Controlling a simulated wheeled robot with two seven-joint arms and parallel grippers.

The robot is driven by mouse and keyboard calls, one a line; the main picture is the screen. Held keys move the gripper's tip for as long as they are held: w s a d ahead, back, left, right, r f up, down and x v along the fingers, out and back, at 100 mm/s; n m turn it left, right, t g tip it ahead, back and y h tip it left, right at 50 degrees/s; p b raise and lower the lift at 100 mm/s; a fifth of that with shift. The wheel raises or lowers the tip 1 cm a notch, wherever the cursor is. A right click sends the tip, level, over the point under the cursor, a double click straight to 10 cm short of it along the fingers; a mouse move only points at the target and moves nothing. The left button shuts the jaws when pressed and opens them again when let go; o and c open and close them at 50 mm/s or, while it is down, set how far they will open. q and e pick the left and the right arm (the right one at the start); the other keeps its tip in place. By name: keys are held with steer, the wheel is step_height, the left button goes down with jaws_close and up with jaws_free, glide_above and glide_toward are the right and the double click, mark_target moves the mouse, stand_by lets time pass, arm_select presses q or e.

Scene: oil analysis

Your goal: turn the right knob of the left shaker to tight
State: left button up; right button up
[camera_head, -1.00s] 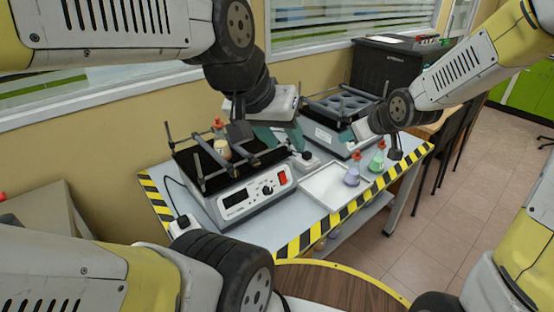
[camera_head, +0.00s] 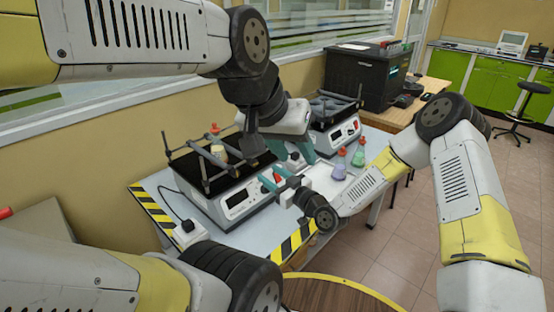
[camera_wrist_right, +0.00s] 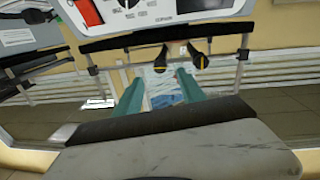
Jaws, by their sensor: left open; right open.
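The left shaker (camera_head: 178,184) stands on the table with a dark clamp frame on top. An amber flask with a red cap (camera_head: 214,129) stands in the frame. My right gripper (camera_head: 272,180) is open and empty in front of the shaker's panel, near its right end. In the right wrist view its teal fingers (camera_wrist_right: 160,90) are apart, below the panel and its red switch (camera_wrist_right: 88,12). Two black knobs with yellow marks (camera_wrist_right: 200,62) show beyond the fingertips; I cannot tell which is the right knob. My left gripper (camera_head: 290,152) is open beside the shaker's right side.
The right shaker (camera_head: 352,133) stands behind. A purple flask (camera_head: 340,170) and a green flask (camera_head: 358,158) stand at the white tray (camera_head: 322,178). A black box (camera_head: 360,80) is at the back. A power plug (camera_head: 188,231) sits at the table's left front.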

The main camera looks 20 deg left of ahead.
mark_target(256, 164)
steer(key=x, duration=0.7)
jaws_close()
